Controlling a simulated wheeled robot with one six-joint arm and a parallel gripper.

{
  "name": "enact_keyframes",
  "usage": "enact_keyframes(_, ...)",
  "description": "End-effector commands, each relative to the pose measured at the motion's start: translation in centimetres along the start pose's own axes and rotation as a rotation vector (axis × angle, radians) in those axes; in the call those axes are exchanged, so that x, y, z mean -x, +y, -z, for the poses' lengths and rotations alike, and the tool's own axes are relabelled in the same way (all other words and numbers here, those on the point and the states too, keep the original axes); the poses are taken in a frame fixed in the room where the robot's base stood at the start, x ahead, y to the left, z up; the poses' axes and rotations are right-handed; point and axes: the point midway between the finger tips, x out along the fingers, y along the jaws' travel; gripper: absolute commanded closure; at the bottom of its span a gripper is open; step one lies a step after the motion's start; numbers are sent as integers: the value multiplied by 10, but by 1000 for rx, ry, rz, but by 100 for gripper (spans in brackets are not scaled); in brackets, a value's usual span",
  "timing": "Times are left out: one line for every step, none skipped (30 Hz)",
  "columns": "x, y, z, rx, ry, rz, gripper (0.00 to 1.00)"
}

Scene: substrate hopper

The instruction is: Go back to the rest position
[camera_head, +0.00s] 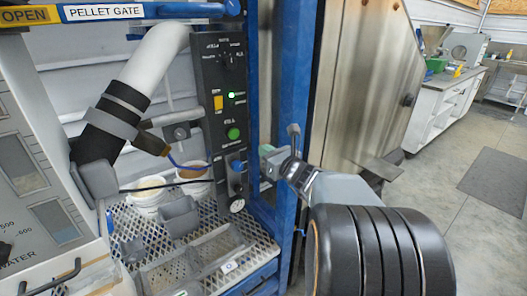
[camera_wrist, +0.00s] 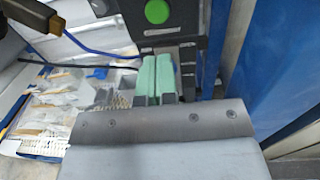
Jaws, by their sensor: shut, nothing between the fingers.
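My gripper (camera_head: 268,152) is in front of the blue upright, just right of the black control panel (camera_head: 226,110). In the wrist view its two green fingers (camera_wrist: 166,78) lie side by side with nothing between them. In the wrist view the large green button (camera_wrist: 157,11) shows just beyond the fingertips. I cannot tell whether the fingers touch the panel.
A mesh shelf (camera_head: 262,249) below the panel holds white tubs (camera_head: 147,193) and grey trays (camera_head: 215,245). A white pipe (camera_head: 155,62) and a blue cable hang at left. A metal hopper wall (camera_head: 362,80) stands behind my arm. Floor (camera_head: 440,170) at right looks open, with a dark mat.

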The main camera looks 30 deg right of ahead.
Motion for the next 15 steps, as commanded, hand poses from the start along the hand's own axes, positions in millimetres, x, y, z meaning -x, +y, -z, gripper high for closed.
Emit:
enact_keyframes(0, 0, 0, 0, 0, 0, 100)
enact_keyframes(0, 0, 0, 0, 0, 0, 100)
enact_keyframes(0, 0, 0, 0, 0, 0, 100)
enact_keyframes(0, 0, 0, 0, 0, 0, 100)
enact_keyframes(0, 0, 0, 0, 0, 0, 100)
enact_keyframes(0, 0, 0, 1, 0, 0, 100)
enact_keyframes(0, 0, 0, 5, 0, 0, 100)
enact_keyframes(0, 0, 0, 13, 0, 0, 100)
enact_keyframes(0, 0, 0, 37, 1, 0, 100)
enact_keyframes(0, 1, 2, 70, 11, -7, 100)
enact_keyframes(0, 4, 6, 117, 31, -26, 100)
enact_keyframes(1, 10, 14, 185, 67, -60, 100)
enact_keyframes(2, 15, 22, 241, 99, -92, 100)
enact_keyframes(5, 21, 31, 304, 134, -131, 100)
enact_keyframes(9, 30, 43, 401, 183, -192, 100)
